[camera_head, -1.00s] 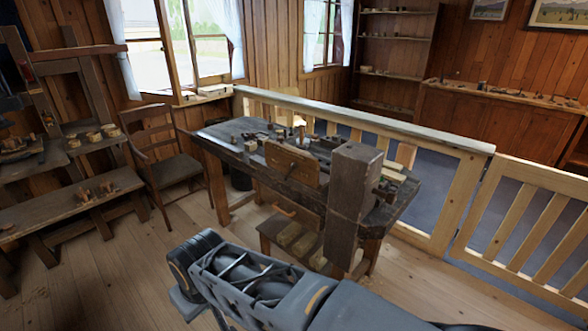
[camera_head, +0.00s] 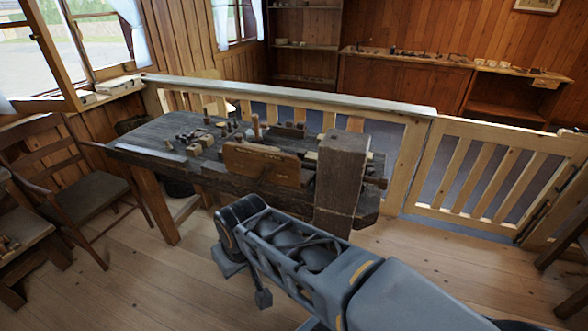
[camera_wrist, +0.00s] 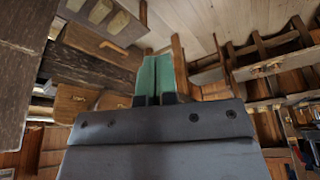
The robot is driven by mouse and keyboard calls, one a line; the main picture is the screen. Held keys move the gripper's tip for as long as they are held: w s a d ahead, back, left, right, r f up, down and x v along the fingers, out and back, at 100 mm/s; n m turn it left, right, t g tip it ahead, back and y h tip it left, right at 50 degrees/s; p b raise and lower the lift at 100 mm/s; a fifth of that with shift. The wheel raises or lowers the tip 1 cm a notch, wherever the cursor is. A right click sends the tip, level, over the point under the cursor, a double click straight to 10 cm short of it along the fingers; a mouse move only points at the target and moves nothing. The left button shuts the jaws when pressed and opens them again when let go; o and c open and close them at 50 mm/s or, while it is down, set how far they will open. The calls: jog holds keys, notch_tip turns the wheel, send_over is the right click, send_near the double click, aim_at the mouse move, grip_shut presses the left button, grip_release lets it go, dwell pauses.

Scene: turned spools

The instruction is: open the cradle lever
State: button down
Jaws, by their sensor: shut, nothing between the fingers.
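A heavy dark workbench (camera_head: 150,128) stands ahead in the head view, with a thick dark post (camera_head: 342,185) at its near right. A brown wooden board (camera_head: 262,165) stands upright on its near edge. I cannot tell for sure which part is the cradle lever. In the wrist view a brown wooden panel (camera_wrist: 85,40) carries a slim pale bar (camera_wrist: 114,47). My gripper (camera_wrist: 157,80) shows in the wrist view with its two green fingers shut together and empty, apart from the panel. In the head view my arm reaches toward the bench; its fingertips cannot be made out.
Small wooden pieces (camera_head: 195,142) lie on the bench top. A wooden railing (camera_head: 290,98) runs behind it, with a slatted gate (camera_head: 490,175) at right. A chair (camera_head: 75,190) stands at left. Plank floor (camera_head: 110,285) is open in front of the bench.

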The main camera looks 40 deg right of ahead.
jog(key=shift+w+d, duration=0.15)
jog(key=w+d+f+n+t+h+b, duration=0.3)
jog(key=w+d+n+t+b, duration=0.3)
jog(key=d, duration=0.4)
jog(key=w+d+f+n+t+h+b, duration=0.2)
jog(key=w+d+f+n+t+b, duration=0.2)
jog(key=w+d+n+b, duration=0.45)
jog(key=s+d+f+n+t+y+b, duration=0.1)
jog(key=s+d+n+t+y+b, duration=0.1)
jog(key=n, duration=0.7)
jog(key=s+d+f+n+t+y+b, duration=0.1)
jog(key=d+n+t+b, duration=0.4)
jog(key=n, duration=0.5)
jog(key=shift+s+d+f+t+y, duration=0.4)
jog(key=shift+d+f+t+y, duration=0.25)
jog(key=shift+d, duration=0.4)
